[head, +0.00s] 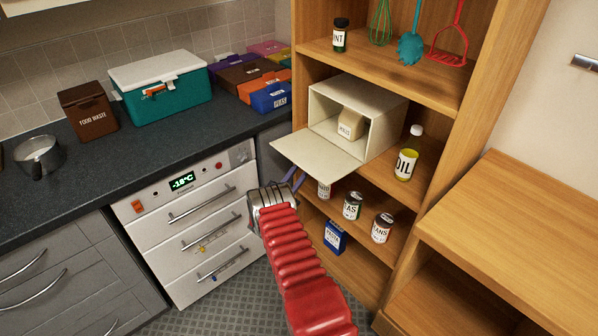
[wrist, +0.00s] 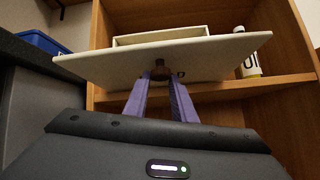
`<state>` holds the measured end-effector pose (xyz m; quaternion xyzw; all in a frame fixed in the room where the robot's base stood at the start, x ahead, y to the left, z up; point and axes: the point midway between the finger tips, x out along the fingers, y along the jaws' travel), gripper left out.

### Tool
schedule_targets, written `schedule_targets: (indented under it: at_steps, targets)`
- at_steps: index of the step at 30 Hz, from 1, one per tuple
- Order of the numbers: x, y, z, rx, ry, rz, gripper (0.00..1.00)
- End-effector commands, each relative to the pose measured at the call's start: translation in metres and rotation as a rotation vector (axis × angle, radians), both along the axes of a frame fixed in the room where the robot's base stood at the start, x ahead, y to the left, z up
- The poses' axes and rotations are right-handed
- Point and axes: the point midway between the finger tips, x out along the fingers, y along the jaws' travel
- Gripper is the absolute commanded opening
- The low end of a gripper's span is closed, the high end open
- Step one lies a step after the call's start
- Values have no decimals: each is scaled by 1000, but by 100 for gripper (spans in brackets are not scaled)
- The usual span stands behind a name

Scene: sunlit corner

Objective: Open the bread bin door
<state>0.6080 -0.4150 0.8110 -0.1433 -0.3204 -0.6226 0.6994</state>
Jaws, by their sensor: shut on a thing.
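The cream bread bin (head: 358,112) stands on the middle shelf of the wooden cabinet. Its door (head: 318,157) is hinged down, lying out roughly level in front of the opening, with a slight slope. A carton-like item (head: 350,125) shows inside the bin. In the wrist view the underside of the door (wrist: 205,55) spans the picture, with a dark brown knob (wrist: 160,70) on it. My gripper (head: 297,180) is below the door's outer edge. Its purple fingers (wrist: 160,88) are closed around the knob; in the head view the door hides the knob.
An oil bottle (head: 407,153) stands on the shelf right of the bin. Several tins and a blue box (head: 335,236) stand on lower shelves. A white drawer unit (head: 195,220) is to the left, and a wooden bench (head: 530,220) to the right.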

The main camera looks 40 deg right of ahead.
Motion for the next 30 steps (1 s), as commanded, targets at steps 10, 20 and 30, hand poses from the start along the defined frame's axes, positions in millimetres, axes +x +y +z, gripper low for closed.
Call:
schedule_targets:
  at_steps: [10,20,30]
  targets:
    - [-2,-1,-1,2,-2,-9,41]
    - [1,2,4,2,-2,-1,41]
    - [1,2,37,1,-4,-2,41]
